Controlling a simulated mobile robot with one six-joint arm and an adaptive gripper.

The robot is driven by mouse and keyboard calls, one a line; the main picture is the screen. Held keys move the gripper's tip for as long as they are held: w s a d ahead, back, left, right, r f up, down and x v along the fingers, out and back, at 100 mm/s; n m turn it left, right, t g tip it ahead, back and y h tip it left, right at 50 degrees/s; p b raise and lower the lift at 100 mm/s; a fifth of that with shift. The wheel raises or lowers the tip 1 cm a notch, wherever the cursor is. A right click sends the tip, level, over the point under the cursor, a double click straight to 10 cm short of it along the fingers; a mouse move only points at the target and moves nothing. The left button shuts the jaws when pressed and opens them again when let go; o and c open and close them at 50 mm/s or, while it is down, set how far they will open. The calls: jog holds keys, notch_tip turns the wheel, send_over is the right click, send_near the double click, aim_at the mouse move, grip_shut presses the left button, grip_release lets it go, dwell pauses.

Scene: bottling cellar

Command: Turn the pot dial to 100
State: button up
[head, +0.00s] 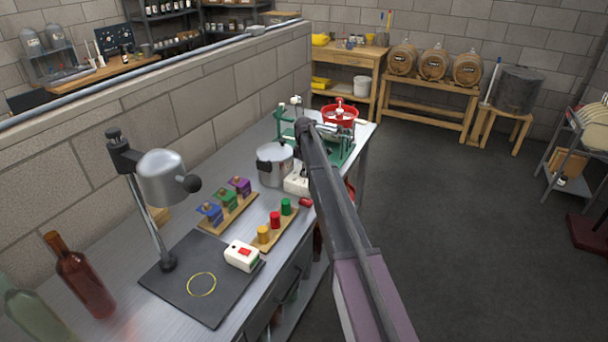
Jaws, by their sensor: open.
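A steel pot (275,165) with dark handles stands on the metal bench, left of my arm. A white unit (297,184) sits against its lower right side, partly covered by my arm. I cannot make out the dial or its setting; it may be hidden behind my arm. My arm reaches in from the lower right and bends beside the pot.
A wooden rack with coloured pegs (225,212), a second block with coloured cylinders (262,237), a red-buttoned white box (241,256) and a lamp (162,177) stand nearer. A green-framed device (287,118) and red basin (345,116) stand beyond. Bottles (80,276) stand at left.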

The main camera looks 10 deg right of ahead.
jog(key=shift+f, duration=0.15)
jog(key=c, duration=1.2)
jog(key=shift+o, duration=0.2)
jog(key=m, duration=0.5)
jog(key=shift+s+a, duration=0.1)
jog(key=m, duration=0.6)
jog(key=shift+m, duration=0.3)
jog(key=m, duration=1.2)
